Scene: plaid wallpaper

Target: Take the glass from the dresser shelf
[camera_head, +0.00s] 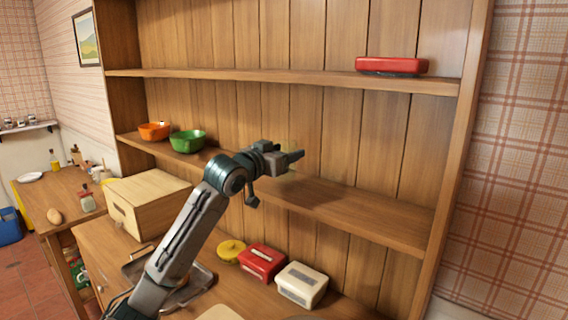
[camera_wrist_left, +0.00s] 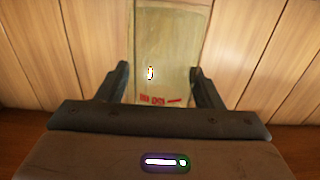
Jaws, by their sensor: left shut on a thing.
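The glass (camera_wrist_left: 168,50) is see-through with a faint yellow-green tint and red marks low on its side. It stands between the two fingers of my left gripper (camera_wrist_left: 158,88) in the left wrist view, and the gripper is shut on it. In the head view my left gripper (camera_head: 296,156) is in front of the middle shelf (camera_head: 345,205) of the wooden dresser. There the glass is barely visible behind the gripper, and I cannot tell whether its base touches the shelf. My right gripper is not in view.
Orange (camera_head: 154,131) and green (camera_head: 188,141) bowls stand on the middle shelf, left of the gripper. A red case (camera_head: 391,66) lies on the upper shelf. Below are a wooden bread box (camera_head: 148,200), a red box (camera_head: 262,262) and a white box (camera_head: 301,284). The middle shelf's right part is clear.

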